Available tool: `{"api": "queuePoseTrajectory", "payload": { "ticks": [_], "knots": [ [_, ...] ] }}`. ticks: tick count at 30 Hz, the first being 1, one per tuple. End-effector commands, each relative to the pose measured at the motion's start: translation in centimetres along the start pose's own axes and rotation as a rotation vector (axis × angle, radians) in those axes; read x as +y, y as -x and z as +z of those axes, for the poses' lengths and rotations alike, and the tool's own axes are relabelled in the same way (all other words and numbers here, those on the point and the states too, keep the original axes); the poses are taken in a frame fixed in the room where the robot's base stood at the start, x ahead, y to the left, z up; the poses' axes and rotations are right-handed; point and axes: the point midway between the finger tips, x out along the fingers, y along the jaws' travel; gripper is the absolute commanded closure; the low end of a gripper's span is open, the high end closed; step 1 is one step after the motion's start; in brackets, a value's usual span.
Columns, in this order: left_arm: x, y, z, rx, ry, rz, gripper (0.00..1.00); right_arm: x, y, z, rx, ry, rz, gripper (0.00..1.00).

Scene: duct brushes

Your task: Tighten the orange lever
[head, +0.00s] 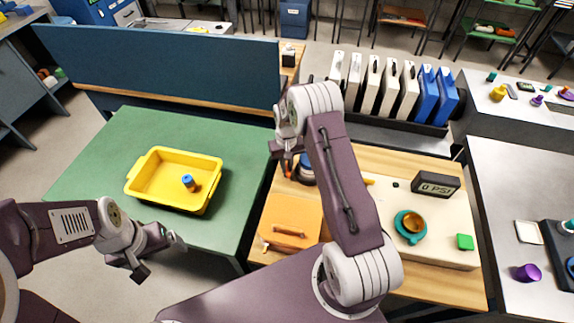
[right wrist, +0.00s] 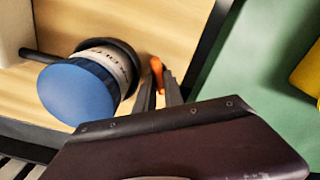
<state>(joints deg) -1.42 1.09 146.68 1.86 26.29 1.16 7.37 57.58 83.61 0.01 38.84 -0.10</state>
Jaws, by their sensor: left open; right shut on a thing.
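The orange lever (right wrist: 156,66) shows in the right wrist view beside a blue-topped cylinder (right wrist: 80,92) with a pale band and a dark ring. My right gripper (right wrist: 158,88) is shut on the lever, which sits between the fingertips. In the head view, a little of the lever's orange (head: 289,169) shows below my right gripper (head: 284,158); my right arm hides much of the cylinder (head: 306,167). My left gripper (head: 160,257) is open and empty, near the front edge of the green table.
A yellow tray (head: 146,190) holding a small blue-topped object (head: 188,182) stands on the green table (head: 90,165). An orange box (head: 292,220) lies on the wooden bench near my right arm. A gauge (head: 436,184), a teal saucer with a cup (head: 410,224) and a green block (head: 465,242) stand right.

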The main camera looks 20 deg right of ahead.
Motion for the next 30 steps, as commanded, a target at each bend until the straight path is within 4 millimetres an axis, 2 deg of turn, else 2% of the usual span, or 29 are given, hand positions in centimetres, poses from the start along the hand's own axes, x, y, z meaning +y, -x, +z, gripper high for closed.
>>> {"api": "queuePoseTrajectory", "payload": {
  "ticks": [21, 30],
  "knots": [
    [0.01, 0.42, -0.05, 0.0, 0.0, 0.0, 0.08, -0.36, 0.1, 0.08, 0.001, 0.67, 0.001, 1.0],
    [0.01, 0.51, -0.05, 0.0, 0.0, 0.0, 0.08, -0.44, 0.1, 0.13, 0.002, 0.89, 0.001, 1.0]
  ]
}}
